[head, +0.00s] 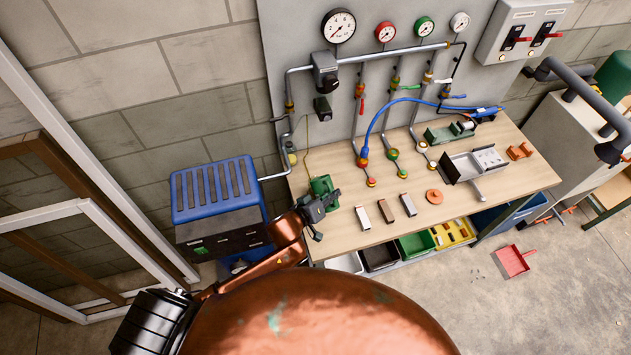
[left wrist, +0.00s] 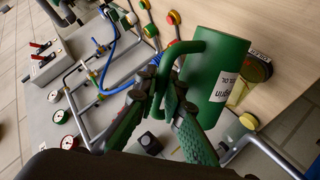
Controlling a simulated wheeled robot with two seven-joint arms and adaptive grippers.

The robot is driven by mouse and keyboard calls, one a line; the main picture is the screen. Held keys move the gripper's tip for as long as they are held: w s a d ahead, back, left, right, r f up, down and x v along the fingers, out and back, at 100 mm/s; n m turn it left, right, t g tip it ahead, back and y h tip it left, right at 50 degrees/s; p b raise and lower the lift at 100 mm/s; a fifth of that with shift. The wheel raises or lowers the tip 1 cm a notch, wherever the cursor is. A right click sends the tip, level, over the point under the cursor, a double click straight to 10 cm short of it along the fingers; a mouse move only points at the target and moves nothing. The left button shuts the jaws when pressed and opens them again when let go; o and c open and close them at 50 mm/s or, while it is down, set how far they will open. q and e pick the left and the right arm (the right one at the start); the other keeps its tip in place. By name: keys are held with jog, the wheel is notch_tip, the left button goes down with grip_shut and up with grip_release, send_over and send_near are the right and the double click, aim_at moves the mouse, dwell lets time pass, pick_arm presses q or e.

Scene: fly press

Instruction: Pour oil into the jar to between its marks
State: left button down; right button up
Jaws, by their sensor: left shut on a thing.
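My left gripper (head: 318,208) is at the front left of the workbench, at a green can (head: 322,186). In the left wrist view the gripper (left wrist: 165,95) is shut on the handle of this can (left wrist: 208,72), which has a white label. Whether the can touches the bench is not clear. A yellowish, jar-like container (left wrist: 257,68) with a dark label shows just beyond the can, partly hidden by it. Its marks and oil level cannot be read. My right gripper is not in view.
Pipes, valves and gauges (head: 339,25) line the back panel. A blue hose (head: 375,118) arches over the bench. A blue unit (head: 215,188) stands left.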

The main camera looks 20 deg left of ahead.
aim_at(330, 187)
pick_arm(q)
jog(key=shift+w+a+r+p, duration=0.1)
jog(key=shift+w+r+p, duration=0.05)
jog(key=shift+r+p, duration=0.35)
jog(key=shift+w+a+r+n+g+p, duration=0.15)
jog(key=shift+r+n+g+p, duration=0.1)
jog(key=shift+n+g+p, duration=0.1)
jog(key=shift+w+a+r+h, duration=0.1)
jog(key=shift+r+h, duration=0.1)
jog(key=shift+h, duration=0.1)
dwell(0.3)
jog(key=shift+w+a+r+n+p, duration=0.1)
jog(key=shift+r+n+p, duration=0.2)
jog(key=shift+p, duration=0.25)
dwell(0.8)
jog(key=shift+w+a+g, duration=0.2)
jog(key=shift+g, duration=0.25)
dwell(0.7)
jog(key=shift+s+d, duration=0.15)
jog(key=f+b, duration=0.1)
jog(key=s+d+f+m+t+b, duration=0.1)
jog(key=b, duration=0.1)
jog(key=f+m+t+y+b, duration=0.1)
jog(key=f+b, duration=0.1)
jog(key=shift+s+d+f, duration=0.1)
jog(key=shift+s+d, duration=0.1)
jog(key=shift+s, duration=0.15)
jog(key=shift+r, duration=0.2)
jog(key=shift+w+a+r, duration=0.1)
